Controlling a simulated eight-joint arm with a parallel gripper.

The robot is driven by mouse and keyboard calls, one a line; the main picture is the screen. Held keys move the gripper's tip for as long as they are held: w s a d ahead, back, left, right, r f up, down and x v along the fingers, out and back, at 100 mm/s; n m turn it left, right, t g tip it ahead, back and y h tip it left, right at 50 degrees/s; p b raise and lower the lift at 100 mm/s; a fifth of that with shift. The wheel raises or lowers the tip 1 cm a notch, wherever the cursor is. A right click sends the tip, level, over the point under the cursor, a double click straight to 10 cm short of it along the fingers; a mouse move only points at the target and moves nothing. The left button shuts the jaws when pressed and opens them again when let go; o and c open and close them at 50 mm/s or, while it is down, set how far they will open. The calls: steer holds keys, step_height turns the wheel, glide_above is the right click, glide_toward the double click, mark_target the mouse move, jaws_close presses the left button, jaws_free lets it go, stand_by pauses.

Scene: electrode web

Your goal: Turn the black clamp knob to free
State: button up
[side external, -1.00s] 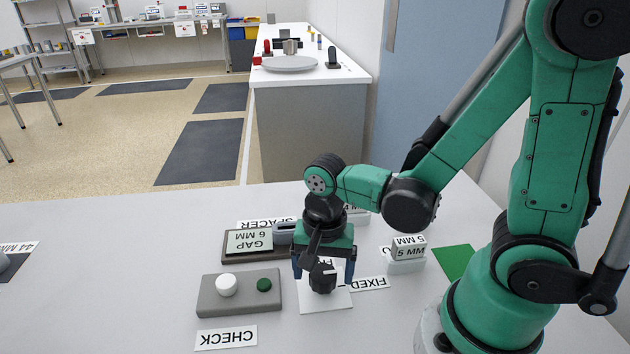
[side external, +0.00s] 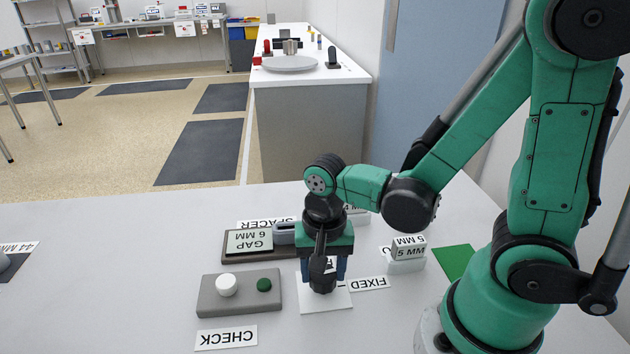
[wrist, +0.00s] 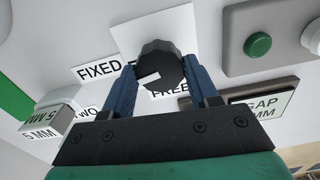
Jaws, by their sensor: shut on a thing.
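The black clamp knob (wrist: 158,66) sits on a white plate (wrist: 172,28) between labels reading FIXED (wrist: 100,72) and FREE (wrist: 170,88). A white pointer mark on the knob's face is angled between the two labels in the wrist view. My gripper (wrist: 160,75) has its two blue fingers on opposite sides of the knob and is shut on it. In the side view the knob (side external: 322,283) shows below my gripper (side external: 323,268), and the wrist hides part of the plate (side external: 325,301).
A grey box (side external: 240,303) with a white button (side external: 226,285) and a green button (side external: 264,285) is left of the knob, above a CHECK label (side external: 226,337). A GAP 6 MM display (side external: 250,241) stands behind it.

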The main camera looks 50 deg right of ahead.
steer(key=n, duration=0.4)
steer(key=shift+n, duration=0.3)
steer(key=n, duration=0.3)
steer(key=shift+n, duration=0.3)
steer(key=n, duration=0.4)
steer(key=shift+n, duration=1.8)
steer(key=o, duration=1.3)
steer(key=shift+r, duration=2.8)
